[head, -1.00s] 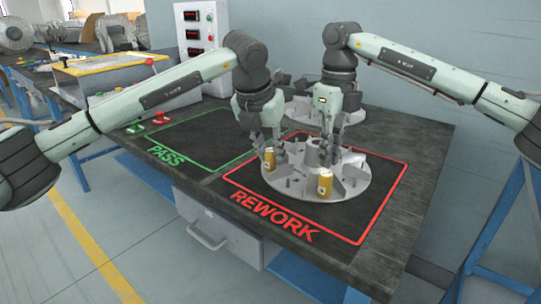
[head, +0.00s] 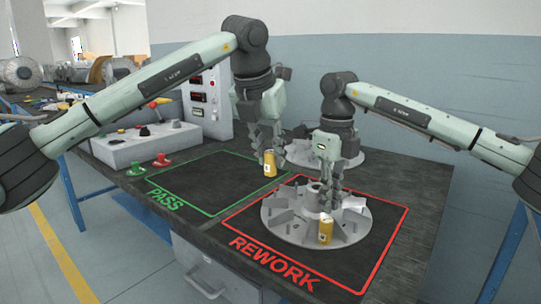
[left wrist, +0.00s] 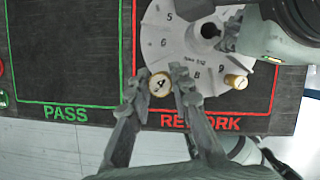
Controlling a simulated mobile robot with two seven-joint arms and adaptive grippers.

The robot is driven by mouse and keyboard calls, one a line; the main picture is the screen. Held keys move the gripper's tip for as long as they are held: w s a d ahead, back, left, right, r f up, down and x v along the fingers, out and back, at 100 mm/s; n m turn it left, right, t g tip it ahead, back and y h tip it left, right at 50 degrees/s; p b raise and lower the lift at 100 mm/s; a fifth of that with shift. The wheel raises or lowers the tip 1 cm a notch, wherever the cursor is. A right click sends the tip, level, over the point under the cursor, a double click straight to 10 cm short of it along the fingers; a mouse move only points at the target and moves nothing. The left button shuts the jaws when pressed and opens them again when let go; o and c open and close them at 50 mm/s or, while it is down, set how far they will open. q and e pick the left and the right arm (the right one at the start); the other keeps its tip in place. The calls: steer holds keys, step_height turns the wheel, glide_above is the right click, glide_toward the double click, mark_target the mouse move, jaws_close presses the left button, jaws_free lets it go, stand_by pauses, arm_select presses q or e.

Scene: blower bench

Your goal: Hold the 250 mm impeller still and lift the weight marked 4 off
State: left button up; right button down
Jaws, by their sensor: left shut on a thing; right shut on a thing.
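The grey impeller (head: 282,229) lies flat in the red REWORK outline. My right gripper (head: 327,208) is shut on its raised hub, which also shows in the left wrist view (left wrist: 208,30). My left gripper (head: 266,150) is shut on a brass weight marked 4 (head: 270,164). The weight is held upright, clear above the impeller's far left edge. In the left wrist view its top (left wrist: 159,85) reads 4 between the two fingertips. A second brass weight (head: 326,231) stands near the impeller's front rim and also shows in the left wrist view (left wrist: 236,81).
The green PASS outline (head: 180,208) is empty. Another grey disc part (head: 350,159) stands at the back behind my right gripper. A control box with displays (head: 207,105) and a grey console (head: 140,150) with red and green pieces stand at the back left.

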mark_target(270, 151)
steer(key=shift+s+a+f, duration=0.1)
steer(key=shift+s+f, duration=0.1)
steer(key=shift+f, duration=0.1)
arm_select(q)
steer(key=shift+r, duration=2.2)
arm_select(e)
steer(key=c, duration=1.6)
jaws_free()
steer(key=shift+c, duration=0.2)
steer(key=shift+o, duration=0.4)
steer(key=shift+w+r, duration=0.15)
steer(key=shift+r, duration=0.05)
